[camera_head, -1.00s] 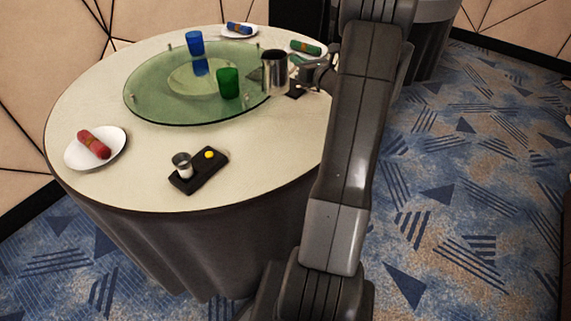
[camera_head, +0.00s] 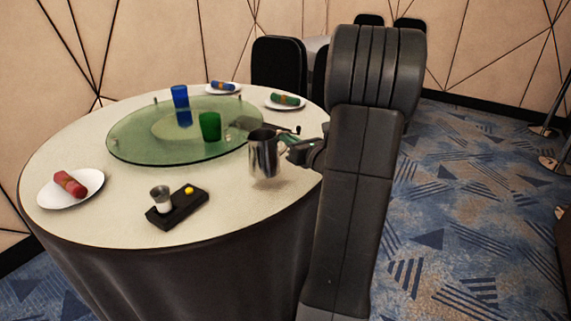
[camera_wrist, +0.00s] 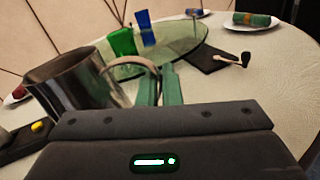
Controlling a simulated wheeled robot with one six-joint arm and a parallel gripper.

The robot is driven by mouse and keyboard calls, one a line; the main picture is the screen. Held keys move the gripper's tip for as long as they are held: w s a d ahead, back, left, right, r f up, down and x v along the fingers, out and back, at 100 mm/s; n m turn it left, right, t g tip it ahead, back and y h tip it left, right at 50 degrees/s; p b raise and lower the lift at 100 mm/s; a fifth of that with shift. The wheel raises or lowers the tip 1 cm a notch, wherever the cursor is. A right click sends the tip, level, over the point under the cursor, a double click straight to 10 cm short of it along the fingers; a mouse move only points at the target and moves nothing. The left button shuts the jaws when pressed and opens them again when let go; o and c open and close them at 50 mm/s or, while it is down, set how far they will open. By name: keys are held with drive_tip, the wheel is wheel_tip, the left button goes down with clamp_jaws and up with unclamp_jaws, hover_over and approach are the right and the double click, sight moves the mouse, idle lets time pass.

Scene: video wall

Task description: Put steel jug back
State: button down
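The steel jug (camera_head: 263,156) is upright near the right front side of the round table, seemingly a little above the cloth. Its curved handle points right, toward my gripper (camera_head: 287,146). In the wrist view the jug (camera_wrist: 72,90) fills the left side, and the green fingers of my gripper (camera_wrist: 158,86) are close together at the handle, shut on it. Part of the handle is hidden by the fingers. A dark flat mat (camera_wrist: 207,60) with a small pale item and a dark knob lies behind the jug.
The green glass turntable (camera_head: 130,140) holds a blue glass (camera_head: 180,95) and a green glass (camera_head: 210,126). A black tray (camera_head: 183,210) with a small metal cup and yellow piece is at the front. A plate (camera_head: 85,195) with a red roll is left. Cloth right of the tray is clear.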

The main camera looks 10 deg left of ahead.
drive_tip(key=shift+f+b, duration=0.6)
drive_tip(key=shift+f, duration=1.65)
drive_tip(key=shift+f, duration=0.15)
drive_tip(key=c, duration=1.6)
unclamp_jaws()
drive_tip(key=shift+r, duration=0.2)
drive_tip(key=p+v, duration=0.1)
drive_tip(key=v, duration=1.1)
